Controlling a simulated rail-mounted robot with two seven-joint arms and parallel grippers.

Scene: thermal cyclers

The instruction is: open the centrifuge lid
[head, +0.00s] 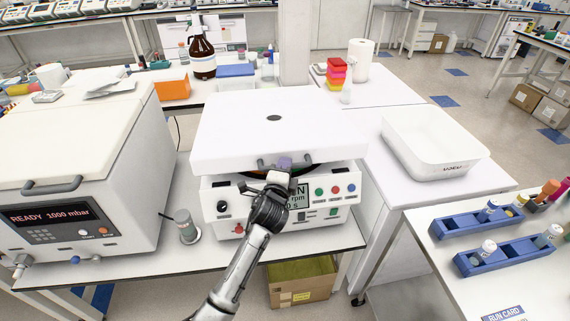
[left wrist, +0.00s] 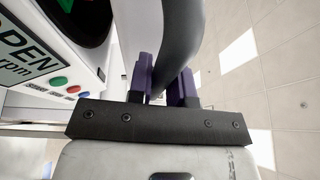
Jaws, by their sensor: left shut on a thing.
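The centrifuge (head: 228,190) stands on the middle bench, with a white lid (head: 235,125) on top. The lid's front edge is raised a little above the body, and a dark gap with part of the bowl shows beneath it. My left gripper (head: 285,163) is at the front edge of the lid. In the left wrist view its purple fingers are on both sides of the dark curved lid handle (left wrist: 182,45), shut on it. The panel display (left wrist: 25,45) reads OPEN there. My arm hides part of the front panel. My right gripper is not in view.
A vacuum oven (head: 85,190) reading READY 1000 mbar stands at left. A small grey jar (head: 186,228) sits between it and the centrifuge. A white tub (head: 435,145) is at right, and blue tube racks (head: 505,255) are at front right. A bottle and boxes stand behind the lid.

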